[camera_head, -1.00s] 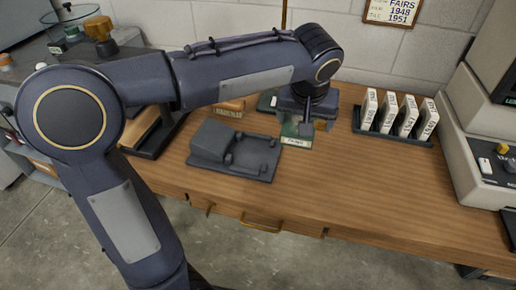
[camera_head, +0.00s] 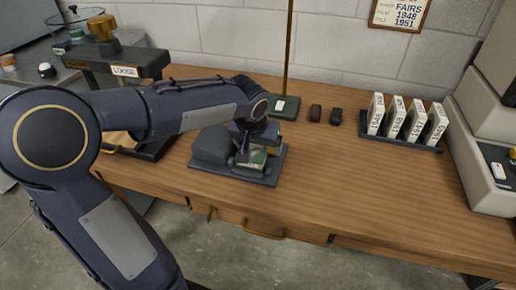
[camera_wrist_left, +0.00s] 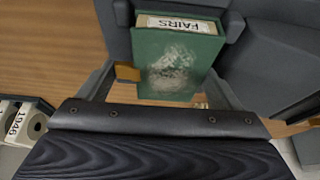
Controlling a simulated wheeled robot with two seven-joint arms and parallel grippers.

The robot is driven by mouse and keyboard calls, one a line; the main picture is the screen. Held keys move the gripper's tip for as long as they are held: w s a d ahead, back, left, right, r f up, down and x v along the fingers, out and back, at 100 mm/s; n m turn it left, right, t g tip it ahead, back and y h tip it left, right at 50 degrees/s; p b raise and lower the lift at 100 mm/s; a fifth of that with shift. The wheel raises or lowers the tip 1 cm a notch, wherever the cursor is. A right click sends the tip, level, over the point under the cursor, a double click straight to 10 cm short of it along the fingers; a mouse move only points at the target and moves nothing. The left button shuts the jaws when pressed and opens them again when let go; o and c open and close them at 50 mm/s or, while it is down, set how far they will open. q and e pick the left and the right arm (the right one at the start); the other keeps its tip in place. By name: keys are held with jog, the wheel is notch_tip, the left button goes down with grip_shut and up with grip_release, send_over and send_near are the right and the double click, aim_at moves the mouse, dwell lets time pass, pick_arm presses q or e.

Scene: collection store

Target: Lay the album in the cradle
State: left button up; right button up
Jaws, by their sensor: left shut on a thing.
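The album (camera_wrist_left: 180,62) is a small green book with a white "FAIRS" label on its edge. My left gripper (camera_head: 246,158) is shut on it, with a finger at its side in the wrist view (camera_wrist_left: 165,82). I cannot tell whether the album touches the cradle. My right gripper is not in view.
A rack of several white labelled boxes (camera_head: 395,122) stands right of the cradle. Two small dark objects (camera_head: 315,113) and a green-based stand (camera_head: 284,107) are behind. A "LOOSE" tray stand (camera_head: 124,71) is left. The front right of the table (camera_head: 370,200) is clear.

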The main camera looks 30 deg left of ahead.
pick_arm(q)
jog(key=shift+f, duration=0.3)
jog(key=shift+f, duration=0.1)
jog(key=o, duration=0.9)
